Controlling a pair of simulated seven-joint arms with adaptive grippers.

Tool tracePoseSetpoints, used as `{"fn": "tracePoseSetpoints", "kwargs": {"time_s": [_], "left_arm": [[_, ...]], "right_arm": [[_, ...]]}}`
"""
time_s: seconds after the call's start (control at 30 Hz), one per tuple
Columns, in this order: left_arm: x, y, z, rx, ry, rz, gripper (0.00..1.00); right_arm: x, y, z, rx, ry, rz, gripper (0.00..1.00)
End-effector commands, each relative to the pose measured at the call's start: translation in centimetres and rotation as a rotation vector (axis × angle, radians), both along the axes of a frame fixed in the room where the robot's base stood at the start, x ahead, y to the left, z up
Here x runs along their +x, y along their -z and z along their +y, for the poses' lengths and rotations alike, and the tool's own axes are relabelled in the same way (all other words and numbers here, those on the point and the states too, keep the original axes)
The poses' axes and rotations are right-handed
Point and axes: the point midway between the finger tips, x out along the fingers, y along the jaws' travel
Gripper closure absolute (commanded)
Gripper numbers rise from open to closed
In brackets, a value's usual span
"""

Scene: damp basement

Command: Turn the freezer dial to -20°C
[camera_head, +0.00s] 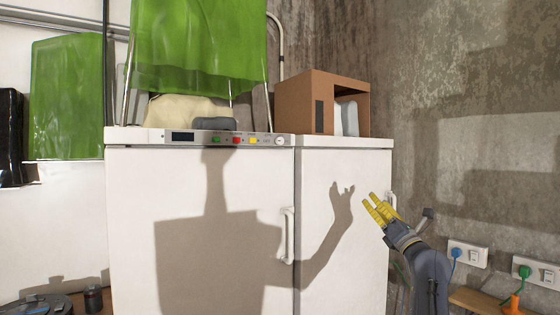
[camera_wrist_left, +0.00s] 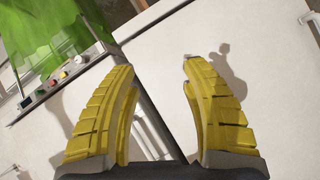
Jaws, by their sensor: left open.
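The white freezer (camera_head: 190,240) stands in the centre of the head view. A grey control panel (camera_head: 222,138) runs along its top front edge. A small white round dial (camera_head: 279,141) sits at the panel's right end; its marks are too small to read. In the left wrist view the dial (camera_wrist_left: 78,59) shows at upper left.
Green, red and yellow buttons (camera_head: 236,140) sit left of the dial. A door handle (camera_head: 288,235) sticks out below it. A cardboard box (camera_head: 293,100) and a green sheet (camera_head: 198,40) are above the freezer. Sockets with plugs (camera_head: 468,254) are on the right wall.

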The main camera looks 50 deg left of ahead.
Motion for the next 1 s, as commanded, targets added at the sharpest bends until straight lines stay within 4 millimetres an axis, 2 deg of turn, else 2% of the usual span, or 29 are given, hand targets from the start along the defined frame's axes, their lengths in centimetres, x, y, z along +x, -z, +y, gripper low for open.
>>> {"fn": "tracePoseSetpoints", "kwargs": {"time_s": [0.03,0.1,0.23,0.4,0.5,0.67,0.87,1.0], "left_arm": [[-2.1,-3.9,1.3,-0.079,0.0,-0.127,0.53],[-4.9,-7.7,2.9,-0.184,0.006,-0.286,0.53],[-9.8,-13.0,5.4,-0.366,0.027,-0.559,0.53],[-14.8,-17.1,7.4,-0.557,0.063,-0.845,0.53],[-16.7,-18.4,8.0,-0.639,0.082,-0.964,0.53],[-18.5,-19.6,8.6,-0.72,0.103,-1.08,0.53],[-19.1,-20.0,9.6,-0.753,0.112,-1.127,0.53],[-18.9,-20.0,11.4,-0.752,0.11,-1.126,0.53]], "right_arm": [[0.0,0.0,0.0,0.0,0.0,0.0,0.56],[0.0,0.0,0.0,0.0,0.0,0.0,0.56],[0.0,0.0,0.0,0.0,0.0,0.0,0.56],[0.0,0.0,0.2,0.002,0.001,0.001,0.56],[0.0,0.0,0.3,0.003,0.001,0.001,0.56],[0.0,0.0,0.5,0.005,0.001,0.001,0.56],[0.0,0.0,0.6,0.005,0.001,0.001,0.56],[0.0,0.0,0.5,0.005,0.001,0.001,0.56]]}}
